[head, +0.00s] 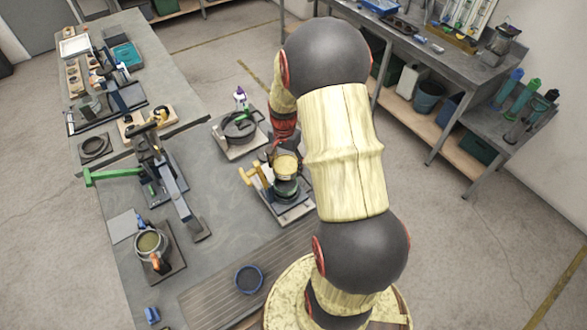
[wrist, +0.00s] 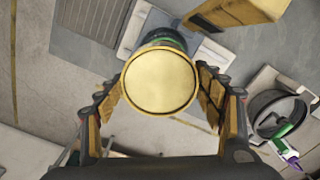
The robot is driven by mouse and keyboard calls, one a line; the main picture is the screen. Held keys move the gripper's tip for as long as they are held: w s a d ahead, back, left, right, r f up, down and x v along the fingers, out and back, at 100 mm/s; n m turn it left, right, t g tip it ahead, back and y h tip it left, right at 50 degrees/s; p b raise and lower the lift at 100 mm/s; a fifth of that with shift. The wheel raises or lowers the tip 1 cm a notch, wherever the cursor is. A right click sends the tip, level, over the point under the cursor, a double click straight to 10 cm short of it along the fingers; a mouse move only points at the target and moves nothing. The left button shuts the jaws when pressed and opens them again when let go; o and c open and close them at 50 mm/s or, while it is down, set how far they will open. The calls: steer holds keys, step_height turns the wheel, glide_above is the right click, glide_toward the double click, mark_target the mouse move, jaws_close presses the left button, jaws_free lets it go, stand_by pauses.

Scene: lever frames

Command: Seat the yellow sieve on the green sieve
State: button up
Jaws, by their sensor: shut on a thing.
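The yellow sieve (wrist: 160,80) is a round pan between the two fingers of my gripper (wrist: 160,95) in the wrist view. My gripper is shut on it. In the head view the yellow sieve (head: 286,164) is above the green sieve (head: 286,186), which stands on a grey stand. In the wrist view a green rim of the green sieve (wrist: 166,37) shows past the yellow one's upper edge; most of it is hidden. I cannot tell whether the two sieves touch. My arm covers part of the gripper in the head view.
A yellow lever (head: 257,178) stands left of the stack. A dark round pan (head: 240,126) with a white-and-purple bottle (head: 241,98) is behind it. A blue-rimmed sieve (head: 249,279) lies in front on a ribbed mat. A green-handled press (head: 110,175) is at left.

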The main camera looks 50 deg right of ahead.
steer(key=shift+w+d, duration=0.4)
steer(key=shift+w, duration=0.2)
steer(key=shift+f+b, duration=2.65)
steer(key=shift+f, duration=1.7)
steer(key=shift+f, duration=0.35)
steer(key=o, duration=1.3)
steer(key=shift+o, duration=0.2)
step_height(320, 180, up, 12)
